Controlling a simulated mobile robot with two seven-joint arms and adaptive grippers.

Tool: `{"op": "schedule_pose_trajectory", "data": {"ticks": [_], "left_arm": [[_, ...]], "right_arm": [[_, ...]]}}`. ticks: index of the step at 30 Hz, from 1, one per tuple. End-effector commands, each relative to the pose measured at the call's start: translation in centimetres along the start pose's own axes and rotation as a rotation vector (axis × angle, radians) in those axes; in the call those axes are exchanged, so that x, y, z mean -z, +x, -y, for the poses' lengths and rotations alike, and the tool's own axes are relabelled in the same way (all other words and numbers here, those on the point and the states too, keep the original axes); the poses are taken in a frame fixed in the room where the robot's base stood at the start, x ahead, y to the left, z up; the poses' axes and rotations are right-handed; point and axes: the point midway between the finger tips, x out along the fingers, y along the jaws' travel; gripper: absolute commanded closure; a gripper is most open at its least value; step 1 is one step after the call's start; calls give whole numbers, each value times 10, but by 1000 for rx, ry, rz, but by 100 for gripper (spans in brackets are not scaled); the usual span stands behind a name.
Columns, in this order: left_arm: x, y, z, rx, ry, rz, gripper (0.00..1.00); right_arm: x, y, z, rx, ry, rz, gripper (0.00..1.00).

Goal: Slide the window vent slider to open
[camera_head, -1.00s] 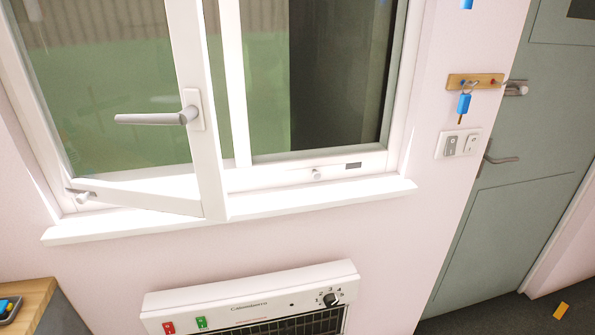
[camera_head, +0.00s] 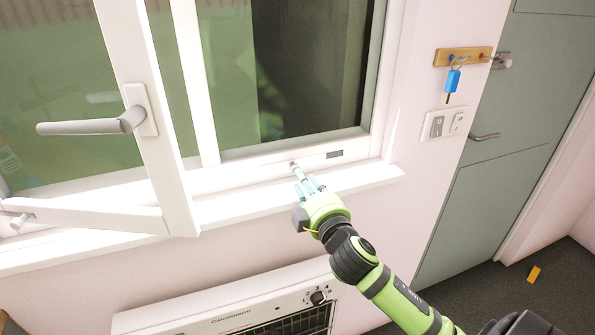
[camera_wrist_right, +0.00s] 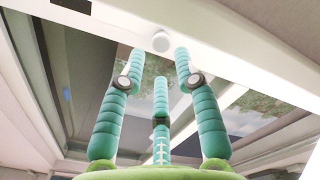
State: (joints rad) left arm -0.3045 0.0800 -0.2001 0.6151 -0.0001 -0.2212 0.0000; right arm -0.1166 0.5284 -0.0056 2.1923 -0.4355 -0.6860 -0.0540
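The window vent slider is on the lower window frame. Its small round white knob (camera_head: 294,166) sits left of a short dark slot (camera_head: 334,154). In the right wrist view the knob (camera_wrist_right: 161,41) shows on the white frame. My right gripper (camera_head: 309,184), green with three teal fingers, is just below the knob in the head view. In the right wrist view its fingers (camera_wrist_right: 160,72) are spread, with the knob beyond and between the tips. I see no clear contact, and the gripper holds nothing. My left gripper is not in view.
A hinged window sash (camera_head: 160,105) with a grey handle (camera_head: 92,125) stands ajar at the left. The sill (camera_head: 240,210) juts out below the frame. A heater (camera_head: 235,298) is below. A key rack (camera_head: 466,56), light switches (camera_head: 446,123) and a door (camera_head: 520,130) are at the right.

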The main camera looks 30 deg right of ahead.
Motion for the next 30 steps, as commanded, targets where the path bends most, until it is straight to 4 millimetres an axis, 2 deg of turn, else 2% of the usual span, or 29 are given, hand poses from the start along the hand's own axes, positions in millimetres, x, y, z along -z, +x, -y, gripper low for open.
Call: {"op": "schedule_pose_trajectory", "data": {"ticks": [3, 9, 19, 20, 21, 22, 30], "left_arm": [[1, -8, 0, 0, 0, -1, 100], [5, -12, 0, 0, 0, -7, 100], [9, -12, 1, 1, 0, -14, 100], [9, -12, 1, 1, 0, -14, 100], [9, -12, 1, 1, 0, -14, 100], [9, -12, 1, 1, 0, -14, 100], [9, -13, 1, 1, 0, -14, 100]], "right_arm": [[1, 19, -2, 0, -1, 1, 68], [0, 39, 0, 3, 1, 2, 68], [-1, 43, 2, 4, 1, 2, 68], [-1, 43, 2, 4, 1, 2, 76], [-1, 43, 2, 4, 1, 2, 92], [-1, 43, 2, 5, 2, 2, 100], [-4, 43, 1, 6, 1, 4, 100]]}}
